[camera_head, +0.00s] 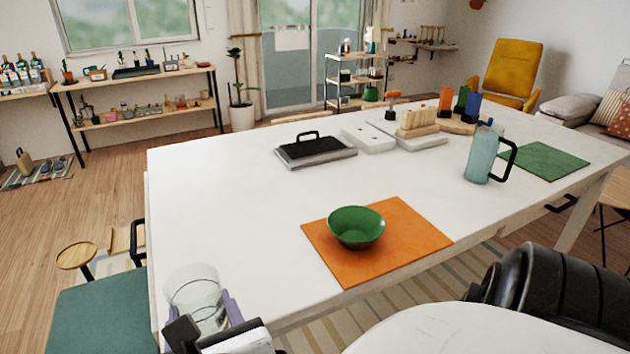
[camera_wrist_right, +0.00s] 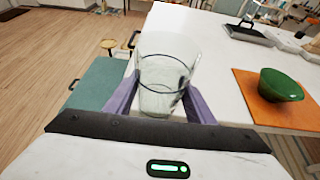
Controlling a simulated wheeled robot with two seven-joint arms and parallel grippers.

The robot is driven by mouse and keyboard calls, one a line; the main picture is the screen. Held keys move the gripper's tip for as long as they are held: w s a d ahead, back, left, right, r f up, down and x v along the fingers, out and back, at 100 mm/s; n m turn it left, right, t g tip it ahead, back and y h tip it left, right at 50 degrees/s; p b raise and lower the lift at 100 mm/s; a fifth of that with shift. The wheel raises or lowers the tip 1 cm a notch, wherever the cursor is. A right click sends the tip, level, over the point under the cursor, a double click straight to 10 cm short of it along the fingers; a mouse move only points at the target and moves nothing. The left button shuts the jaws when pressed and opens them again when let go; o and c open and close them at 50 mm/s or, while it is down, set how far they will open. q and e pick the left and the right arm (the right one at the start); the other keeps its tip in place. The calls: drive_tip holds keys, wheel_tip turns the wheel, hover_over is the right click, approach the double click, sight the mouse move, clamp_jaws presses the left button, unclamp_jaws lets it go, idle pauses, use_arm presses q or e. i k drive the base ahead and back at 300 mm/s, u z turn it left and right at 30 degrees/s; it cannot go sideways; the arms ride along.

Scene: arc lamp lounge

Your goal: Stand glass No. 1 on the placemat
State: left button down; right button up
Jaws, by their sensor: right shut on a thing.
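A clear glass (camera_head: 193,290) is upright between the lavender fingers of my right gripper (camera_head: 205,318), at the near left corner of the white table. In the right wrist view the glass (camera_wrist_right: 165,75) sits between both fingers (camera_wrist_right: 160,102), which are shut on it. I cannot tell whether its base touches the table. An orange placemat (camera_head: 410,232) lies at the table's near edge, to the right of the glass, with a green bowl (camera_head: 356,227) on it. A green placemat (camera_head: 550,160) lies at the far right. My left gripper is not in view.
A blue-green pitcher (camera_head: 481,155) stands beside the green placemat. A black-handled tray (camera_head: 315,150) and white boards (camera_head: 370,138) lie farther back on the table (camera_head: 230,190). The tabletop between the glass and the orange placemat is clear. A teal seat (camera_head: 100,315) is at left.

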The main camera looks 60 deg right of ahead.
sight(412, 230)
drive_tip(key=u, duration=0.05)
drive_tip(key=k, duration=0.45)
drive_tip(key=z, duration=1.2)
drive_tip(key=i, duration=0.5)
